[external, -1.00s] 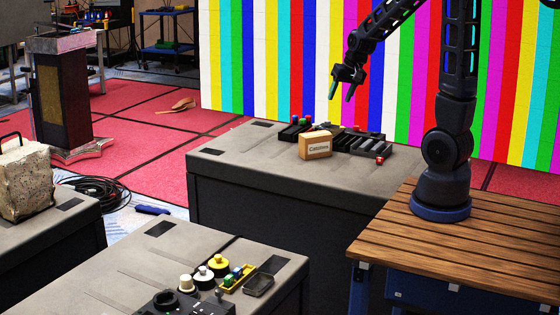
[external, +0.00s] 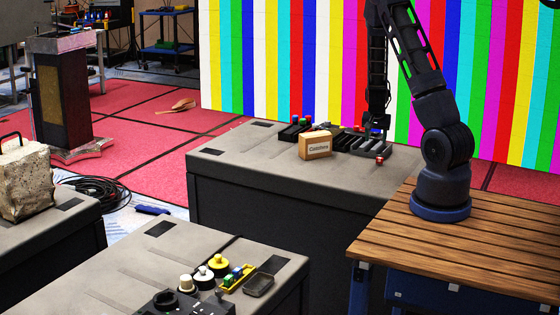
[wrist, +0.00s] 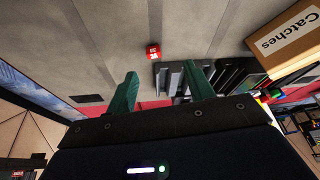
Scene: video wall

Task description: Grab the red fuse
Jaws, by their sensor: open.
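A small red piece (external: 380,160), which looks like the red fuse, lies on the grey case top at the right of the black slotted tray (external: 372,147). In the wrist view the red piece (wrist: 153,51) shows light marks on its side and sits beyond my fingertips, between their lines. My gripper (external: 376,134) points down over the tray's right part, close to the red piece. The wrist view shows my gripper (wrist: 163,78) with its green fingers spread and nothing between them. The gap from fingers to fuse is hard to judge.
A cardboard box (external: 316,146) labelled Catches stands left of the tray. Other coloured parts (external: 301,120), red among them, are behind it. The case top (external: 235,160) is clear at the left and front. A striped video wall (external: 290,60) rises behind.

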